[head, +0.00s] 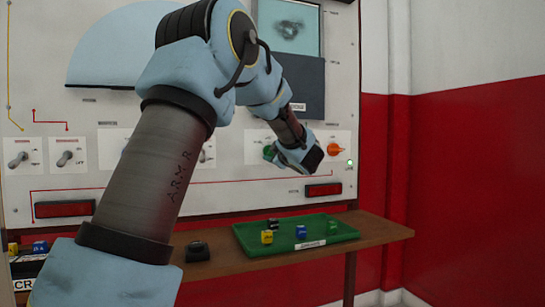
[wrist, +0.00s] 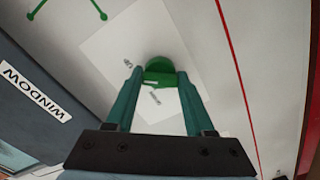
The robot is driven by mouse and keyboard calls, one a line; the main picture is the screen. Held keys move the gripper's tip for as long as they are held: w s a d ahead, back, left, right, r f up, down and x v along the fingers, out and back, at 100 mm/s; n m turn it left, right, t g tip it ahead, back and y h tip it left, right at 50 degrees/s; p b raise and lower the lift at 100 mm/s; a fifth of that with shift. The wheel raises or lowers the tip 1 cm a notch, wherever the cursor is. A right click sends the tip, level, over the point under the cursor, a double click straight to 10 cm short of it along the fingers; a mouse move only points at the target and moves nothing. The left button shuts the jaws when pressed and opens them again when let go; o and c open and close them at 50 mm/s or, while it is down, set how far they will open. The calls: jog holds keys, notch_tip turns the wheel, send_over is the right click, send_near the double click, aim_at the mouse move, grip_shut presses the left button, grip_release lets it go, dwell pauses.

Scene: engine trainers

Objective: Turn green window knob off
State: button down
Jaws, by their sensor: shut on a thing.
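The green window knob (wrist: 159,66) sits on a white label plate (wrist: 118,48) on the panel in the wrist view. Its raised grip lies between the two teal fingers of my gripper (wrist: 160,77), which is shut on it. The small print on the plate is too blurred to read surely, so the knob's setting is unclear. In the head view, part of the green knob (head: 268,153) shows at the left of my gripper (head: 283,157); my wrist hides the rest.
Toggle switches (head: 65,158) are at left. A wooden bench (head: 375,232) below bears a green tray (head: 342,232) with several small cubes.

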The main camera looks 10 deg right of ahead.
jog(key=shift+f+n+b, duration=0.15)
jog(key=shift+n+b, duration=2.75)
jog(key=shift+n, duration=0.6)
jog(key=shift+c, duration=1.3)
grip_release()
jog(key=shift+s, duration=0.1)
jog(key=s+d, duration=0.1)
jog(key=s, duration=0.9)
jog(key=shift+s+d+p, duration=0.2)
jog(key=shift+s+p, duration=0.1)
jog(key=shift+r, duration=0.2)
